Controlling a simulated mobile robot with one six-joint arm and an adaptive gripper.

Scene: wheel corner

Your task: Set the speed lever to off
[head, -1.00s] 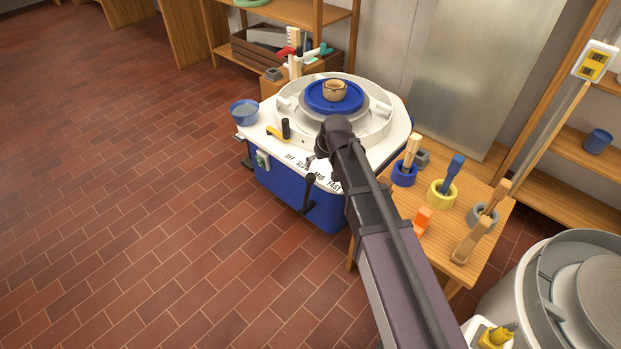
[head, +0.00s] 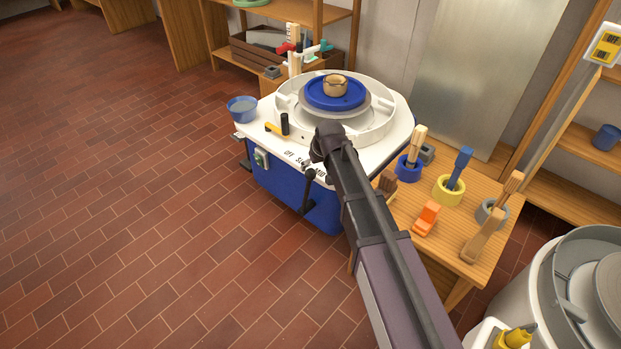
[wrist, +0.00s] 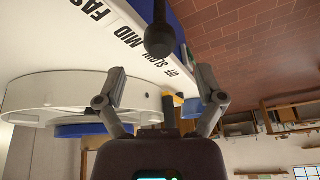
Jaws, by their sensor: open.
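The speed lever (head: 308,176) is a dark stem with a rounded black knob at the front edge of the blue and white pottery wheel (head: 393,128). Its knob (wrist: 160,42) also shows in the wrist view, beyond my fingers. The printed marks OFF, SLOW, MID and FAST (wrist: 97,14) run along the white deck near it. I cannot tell exactly which mark it stands at. My gripper (wrist: 160,75) is open and empty, with the knob apart from the fingers in the picture. In the head view its fingers are hidden by my arm.
A wooden table (head: 440,240) with tool pots stands right. The brick floor at left is clear.

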